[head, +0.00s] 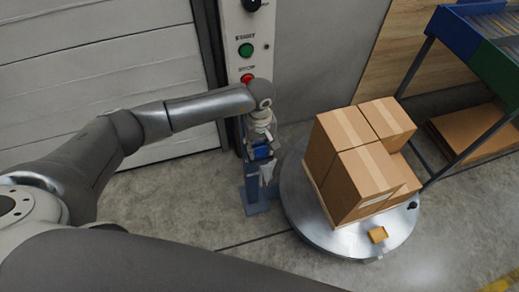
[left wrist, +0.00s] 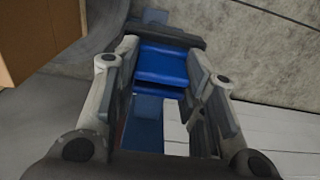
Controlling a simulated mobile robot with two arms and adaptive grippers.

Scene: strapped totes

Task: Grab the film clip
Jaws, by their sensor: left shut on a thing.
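In the head view my left gripper (head: 262,148) is at the front of the control column, pointing down, with a blue part at its fingers. In the left wrist view the fingers of my left gripper (left wrist: 166,68) stand on both sides of this blue part, which looks to be the film clip (left wrist: 165,63). The gripper is shut on it. A pale strip (left wrist: 174,128) shows below it between the fingers; I cannot tell if it is film. The fingers and wrist hide part of the clip. My right gripper is not in view.
The control column (head: 245,25) has a green and a red button. A round turntable (head: 295,195) carries stacked cartons (head: 368,165) and a small orange-yellow block (head: 377,235) near its front rim. A rack (head: 450,60) stands at right. The floor (head: 190,215) left of the column is clear.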

